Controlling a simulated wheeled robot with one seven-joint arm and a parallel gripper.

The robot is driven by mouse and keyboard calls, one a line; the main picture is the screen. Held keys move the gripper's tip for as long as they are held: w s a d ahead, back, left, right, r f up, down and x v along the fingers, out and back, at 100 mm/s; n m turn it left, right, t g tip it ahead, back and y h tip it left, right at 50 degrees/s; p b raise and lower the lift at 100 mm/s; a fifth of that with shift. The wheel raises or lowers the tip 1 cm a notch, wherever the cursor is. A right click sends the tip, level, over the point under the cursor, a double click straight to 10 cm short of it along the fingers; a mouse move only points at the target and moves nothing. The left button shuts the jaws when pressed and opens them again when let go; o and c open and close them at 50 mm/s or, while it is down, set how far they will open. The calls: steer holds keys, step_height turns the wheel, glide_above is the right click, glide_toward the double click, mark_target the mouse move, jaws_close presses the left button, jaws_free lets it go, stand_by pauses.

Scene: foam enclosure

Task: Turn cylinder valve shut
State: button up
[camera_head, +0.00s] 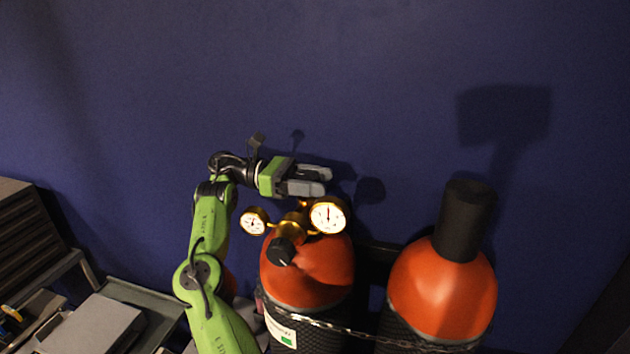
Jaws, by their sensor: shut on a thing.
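An orange-topped gas cylinder (330,270) stands at the centre, with a brass regulator (292,222) on its top. The regulator has two round gauges, a left one (254,222) and a right one (328,215), and a black knob (281,252) in front. My gripper (318,181) reaches in from the left, just above and behind the gauges, its grey fingers pointing right. The fingers are closed at the cylinder's valve, which they hide; its handle cannot be made out. The black knob is clear of the fingers.
A second orange cylinder (445,290) with a tall black cap (466,220) stands to the right. A chain (345,329) runs across both cylinders. A blue wall (330,80) is close behind my gripper. Grey trays (90,325) and a drawer unit (30,235) are at the lower left.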

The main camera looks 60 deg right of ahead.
steer(key=shift+f, duration=0.2)
steer(key=o, duration=1.1)
steer(key=shift+c, duration=0.2)
steer(key=shift+r, duration=0.1)
